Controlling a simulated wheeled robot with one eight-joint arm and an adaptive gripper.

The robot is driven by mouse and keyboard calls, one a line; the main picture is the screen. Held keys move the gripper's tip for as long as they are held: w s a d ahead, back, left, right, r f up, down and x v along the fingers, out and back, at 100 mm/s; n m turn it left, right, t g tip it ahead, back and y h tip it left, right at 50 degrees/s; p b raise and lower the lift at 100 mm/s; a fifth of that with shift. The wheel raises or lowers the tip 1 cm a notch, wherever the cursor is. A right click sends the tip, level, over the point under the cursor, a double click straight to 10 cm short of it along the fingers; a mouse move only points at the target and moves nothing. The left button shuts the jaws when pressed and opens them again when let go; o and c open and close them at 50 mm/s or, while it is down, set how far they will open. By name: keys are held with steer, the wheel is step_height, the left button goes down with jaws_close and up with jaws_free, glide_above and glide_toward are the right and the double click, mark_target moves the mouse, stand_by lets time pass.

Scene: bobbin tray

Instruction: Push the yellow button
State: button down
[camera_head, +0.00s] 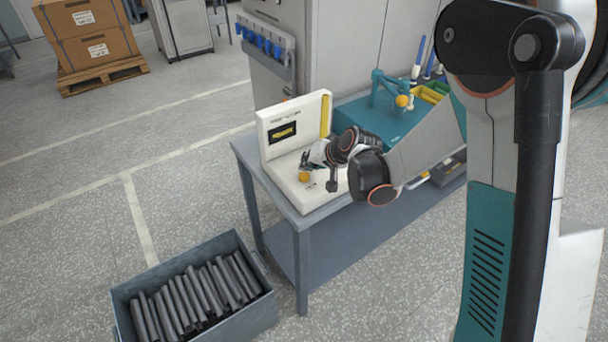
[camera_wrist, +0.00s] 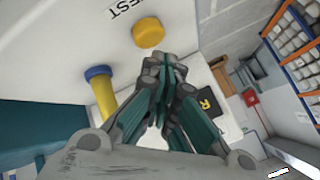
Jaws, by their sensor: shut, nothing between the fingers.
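The yellow button (camera_head: 305,177) is a round knob on the lower panel of a white machine (camera_head: 262,125). In the wrist view the yellow button (camera_wrist: 148,32) sits just beyond and slightly left of my fingertips, beside black lettering that reads "EST". My gripper (camera_head: 308,161) is right above the button in the head view. In the wrist view my gripper (camera_wrist: 166,62) has its fingertips together, with nothing between them. A small gap seems to show between tips and button, but I cannot tell its depth.
The machine stands on a grey table (camera_head: 307,223). A yellow cylinder with a blue end (camera_wrist: 101,92) is left of my fingers. A teal fixture (camera_head: 385,85) with a yellow knob stands behind. A grey crate of dark tubes (camera_head: 262,318) is on the floor.

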mark_target(307, 173)
steer(key=shift+f, duration=0.15)
steer(key=shift+f+b, duration=0.25)
steer(key=shift+b, duration=0.15)
steer(key=shift+f+b, duration=0.5)
steer(key=shift+f, duration=0.05)
stand_by(0.6)
steer(key=shift+r, duration=0.1)
steer(key=shift+r+p, duration=0.6)
steer(key=shift+r, duration=0.3)
steer(key=shift+r+p, duration=1.55)
steer(key=shift+r, duration=0.9)
